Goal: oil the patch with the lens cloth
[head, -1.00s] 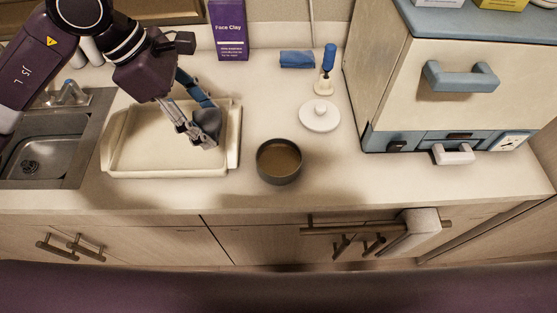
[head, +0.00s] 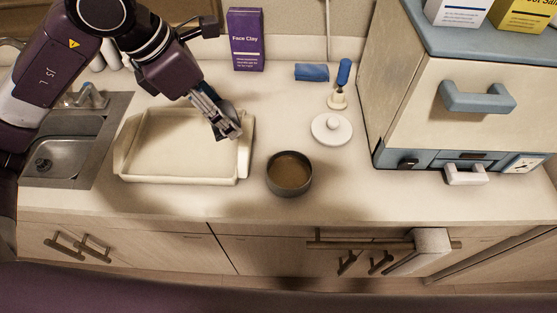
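A folded blue cloth (head: 312,72) lies at the back of the counter; I cannot tell whether it is the lens cloth. My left gripper (head: 230,135) points down over the right end of a cream rectangular tray (head: 130,137). A dark shape lies at its fingertips; I cannot tell whether it is a finger pad or something held, nor how far the fingers are apart. A dark round bowl (head: 270,179) holding brown liquid (head: 290,169) stands right of the tray. No patch can be made out. My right gripper is not in view.
A white lid (head: 332,129) lies behind the bowl, with a blue-handled tool in a small stand (head: 338,99) behind it. A purple Face Clay box (head: 246,40) stands at the back. A cream and blue cabinet (head: 440,105) blocks the right. A sink (head: 72,160) is left.

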